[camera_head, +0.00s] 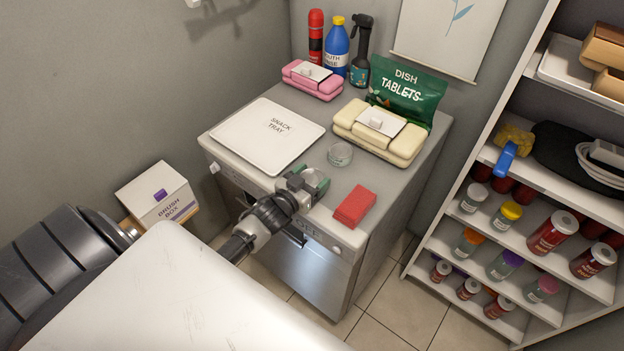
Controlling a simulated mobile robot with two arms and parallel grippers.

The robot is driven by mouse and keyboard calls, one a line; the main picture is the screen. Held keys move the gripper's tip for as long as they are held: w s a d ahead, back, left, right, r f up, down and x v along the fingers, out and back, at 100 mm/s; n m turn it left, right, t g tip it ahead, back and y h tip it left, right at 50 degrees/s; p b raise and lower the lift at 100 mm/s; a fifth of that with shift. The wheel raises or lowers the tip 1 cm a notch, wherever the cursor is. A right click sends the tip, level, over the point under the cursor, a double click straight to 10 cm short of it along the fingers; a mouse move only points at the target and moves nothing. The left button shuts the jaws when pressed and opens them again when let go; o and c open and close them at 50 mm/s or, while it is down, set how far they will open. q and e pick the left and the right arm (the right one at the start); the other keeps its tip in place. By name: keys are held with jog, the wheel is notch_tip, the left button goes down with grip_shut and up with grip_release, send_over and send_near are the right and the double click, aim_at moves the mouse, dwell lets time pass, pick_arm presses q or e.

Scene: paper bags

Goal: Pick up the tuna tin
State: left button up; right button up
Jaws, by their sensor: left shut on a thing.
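My left gripper (312,184) reaches in from the lower left over the front of the grey counter (294,106). It is shut on a small round tin with a green side (321,187), which I take for the tuna tin. The fingers hide much of it, and no label is readable. I cannot tell whether it is clear of the counter. A similar low round tin or jar (340,154) with a pale top stands just behind it. My right gripper is not in view.
A red block (354,206) lies right of the gripper, near the counter's edge. A white snack tray (268,135) lies left, apparently empty. Behind are a cream pack (380,132), a pink pack (312,80), a green dish tablets pouch (406,92) and bottles. Shelves (540,185) stand right.

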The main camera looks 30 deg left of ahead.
aim_at(315, 180)
pick_arm(q)
jog(key=shift+r, duration=0.55)
jog(key=r, duration=0.1)
jog(key=d+r, duration=0.1)
jog(key=r, duration=0.1)
jog(key=shift+r, duration=0.2)
jog(key=d+r+b, duration=0.2)
jog(key=d+r, duration=0.4)
jog(key=d, duration=0.5)
jog(key=s+d+r+y, duration=0.1)
jog(key=s+d+r, duration=0.15)
jog(key=s, duration=1.25)
jog(key=w+a+f+h, duration=0.1)
jog(key=w+a+f, duration=0.1)
jog(key=w, duration=1.2)
jog(key=shift+w+a, duration=0.15)
jog(key=shift+a, duration=0.3)
